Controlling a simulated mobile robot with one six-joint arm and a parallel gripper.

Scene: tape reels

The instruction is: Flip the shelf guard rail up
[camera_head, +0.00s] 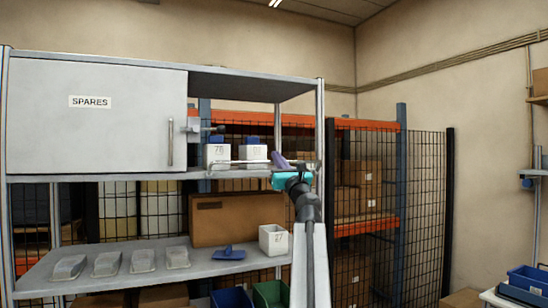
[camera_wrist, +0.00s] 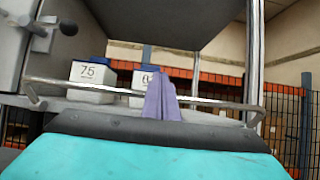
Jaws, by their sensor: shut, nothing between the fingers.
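The guard rail (camera_head: 230,162) is a thin metal bar along the front of the upper shelf bay. In the wrist view the rail (camera_wrist: 215,102) crosses in front of two white boxes, slightly above the shelf's front edge, with bent ends at left and right. My gripper (camera_head: 277,158) is at the rail's right half in the head view. In the wrist view the purple fingers of my gripper (camera_wrist: 162,84) are together and empty. They overlap the rail and hide a short stretch of it. I cannot tell whether they touch it.
White boxes with blue tops (camera_head: 217,154) (camera_head: 253,153) stand behind the rail. A grey SPARES cabinet panel (camera_head: 90,125) is to the left, with a metal latch (camera_head: 202,129) beside it. A shelf post (camera_head: 320,130) stands at right. The lower shelf (camera_head: 60,283) holds a carton (camera_head: 235,222) and small containers.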

